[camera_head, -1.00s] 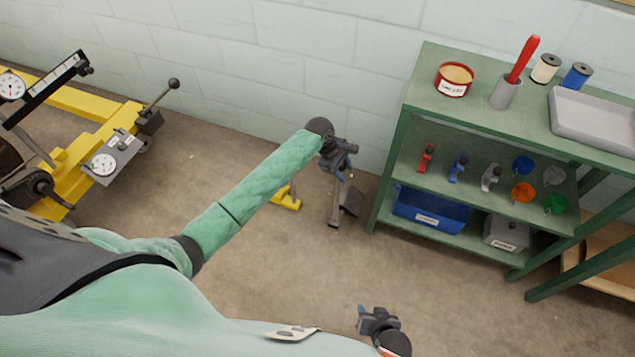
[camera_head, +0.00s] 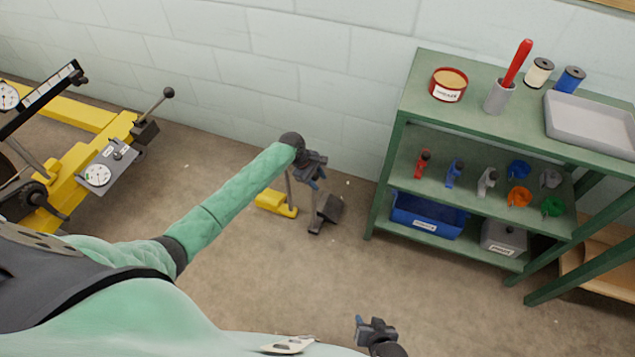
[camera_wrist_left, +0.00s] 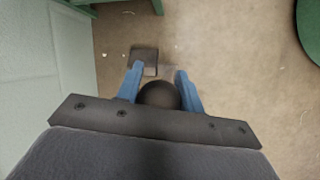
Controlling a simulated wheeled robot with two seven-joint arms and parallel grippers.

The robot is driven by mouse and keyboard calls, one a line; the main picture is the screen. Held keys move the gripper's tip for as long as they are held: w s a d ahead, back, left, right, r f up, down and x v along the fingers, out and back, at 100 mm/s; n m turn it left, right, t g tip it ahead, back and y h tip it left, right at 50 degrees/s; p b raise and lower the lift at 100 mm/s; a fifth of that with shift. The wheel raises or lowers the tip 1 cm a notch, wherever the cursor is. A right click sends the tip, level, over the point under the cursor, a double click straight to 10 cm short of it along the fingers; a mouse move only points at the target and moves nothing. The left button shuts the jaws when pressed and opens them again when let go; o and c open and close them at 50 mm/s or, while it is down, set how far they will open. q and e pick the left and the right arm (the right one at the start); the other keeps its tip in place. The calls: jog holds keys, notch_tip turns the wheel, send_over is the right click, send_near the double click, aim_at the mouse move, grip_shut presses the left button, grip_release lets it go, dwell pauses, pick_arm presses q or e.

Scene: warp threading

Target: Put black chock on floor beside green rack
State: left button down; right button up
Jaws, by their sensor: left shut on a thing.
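The black chock (camera_head: 331,207) is a dark block low beside the wall, left of the green rack (camera_head: 385,185). A grey rod runs down beside it from my left gripper (camera_head: 316,168). In the left wrist view, the blue fingers of my left gripper (camera_wrist_left: 160,83) are shut around a dark round knob, and the dark block (camera_wrist_left: 144,55) shows beyond the fingertips. Whether the chock touches the floor is hard to tell. My right gripper (camera_head: 362,325) is low in the head view, apart from everything; its jaw opening is unclear.
A yellow chock (camera_head: 275,204) with a rod stands just left of the black one. Yellow machinery (camera_head: 80,165) is further left. The rack holds a blue bin (camera_head: 425,215) and several small items. Floor in front of the rack is clear.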

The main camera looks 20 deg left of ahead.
pick_arm(q)
jog(key=shift+w+f, duration=0.1)
jog(key=shift+f, duration=0.55)
jog(key=c, duration=1)
grip_release()
jog(key=shift+f, duration=0.1)
jog(key=shift+o, duration=0.5)
pick_arm(e)
jog(key=shift+f, duration=0.2)
